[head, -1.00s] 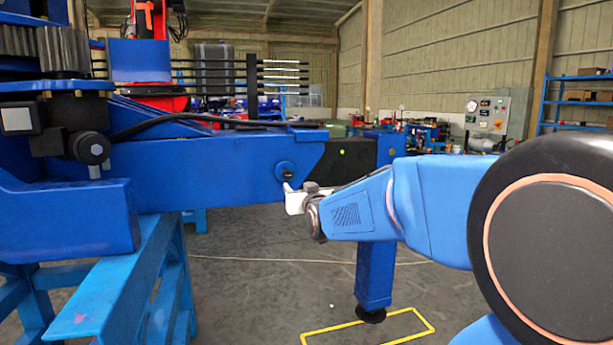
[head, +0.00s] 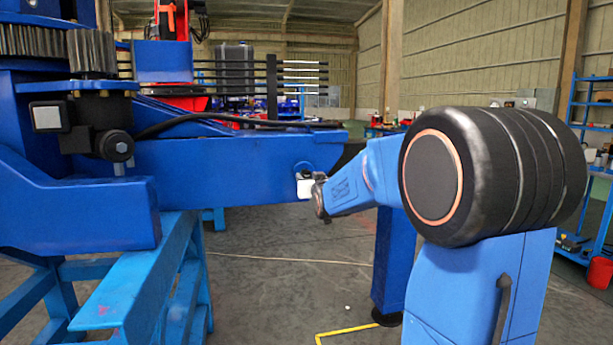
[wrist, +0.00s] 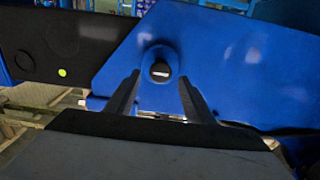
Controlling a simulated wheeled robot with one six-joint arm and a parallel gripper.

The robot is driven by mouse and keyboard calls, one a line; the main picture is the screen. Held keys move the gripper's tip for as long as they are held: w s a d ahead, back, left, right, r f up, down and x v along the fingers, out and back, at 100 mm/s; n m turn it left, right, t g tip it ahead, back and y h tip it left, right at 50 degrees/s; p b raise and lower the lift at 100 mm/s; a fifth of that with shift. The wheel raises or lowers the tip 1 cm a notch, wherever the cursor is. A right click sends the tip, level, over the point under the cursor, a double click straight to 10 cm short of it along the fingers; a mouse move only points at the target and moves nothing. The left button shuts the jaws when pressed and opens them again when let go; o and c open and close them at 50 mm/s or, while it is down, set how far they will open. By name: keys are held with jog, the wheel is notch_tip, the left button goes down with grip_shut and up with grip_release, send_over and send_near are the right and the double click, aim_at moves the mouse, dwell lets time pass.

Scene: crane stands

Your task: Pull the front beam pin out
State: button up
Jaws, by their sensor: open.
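The front beam pin (wrist: 160,71) shows in the wrist view as a dark round end with a pale mark, set in a round blue boss on the side of the blue beam (wrist: 235,65). My gripper (wrist: 159,79) is open, with one dark finger on each side of the pin's lower part. I cannot tell whether the fingers touch it. In the head view my gripper (head: 305,187) is at the end of the blue beam (head: 225,168) and hides the pin. Only the top of the blue boss (head: 303,166) shows above it.
A black inner beam (wrist: 40,45) with a green dot extends from the blue beam in the wrist view. A blue trestle (head: 150,275) stands under the crane at left. A blue leg (head: 393,265) stands behind my arm, by a yellow floor line (head: 345,331). Grey floor is open between them.

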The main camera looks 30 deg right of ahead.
aim_at(307, 174)
jog(key=shift+x, duration=2.55)
